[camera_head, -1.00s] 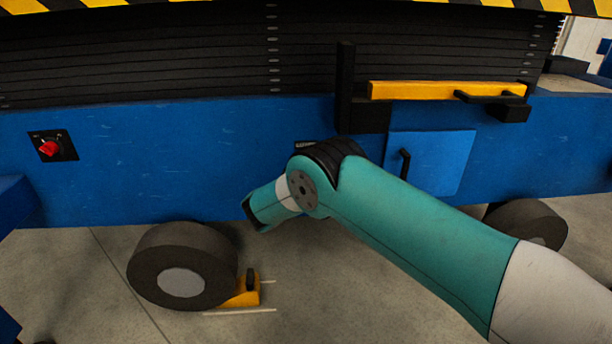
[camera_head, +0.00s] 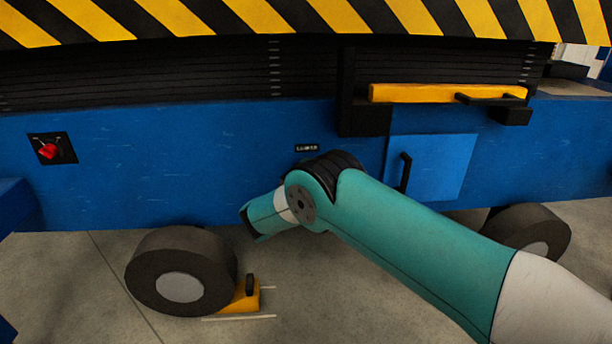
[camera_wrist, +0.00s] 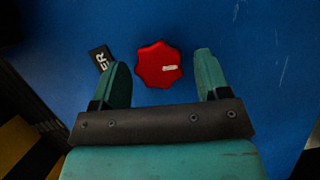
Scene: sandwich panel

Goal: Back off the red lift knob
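In the wrist view a red lobed knob (camera_wrist: 158,65) with a white pointer mark sits on the blue panel. A black label ending in "ER" (camera_wrist: 101,58) is beside it. My gripper (camera_wrist: 162,62) is open, one finger on each side of the knob, with visible gaps on both sides; I cannot tell how far the tips are from the panel. In the head view this knob is hidden behind my arm, below the label reading "LOWER" (camera_head: 307,148). A second red control (camera_head: 47,151) on a black plate shows at the left of the blue side.
The yellow-and-black striped platform edge (camera_head: 340,18) hangs above the black bellows (camera_head: 180,75). A yellow bar (camera_head: 430,93) and a blue door with a handle (camera_head: 440,160) are at the right. Wheels (camera_head: 180,240) and a yellow chock (camera_head: 245,298) stand on the floor.

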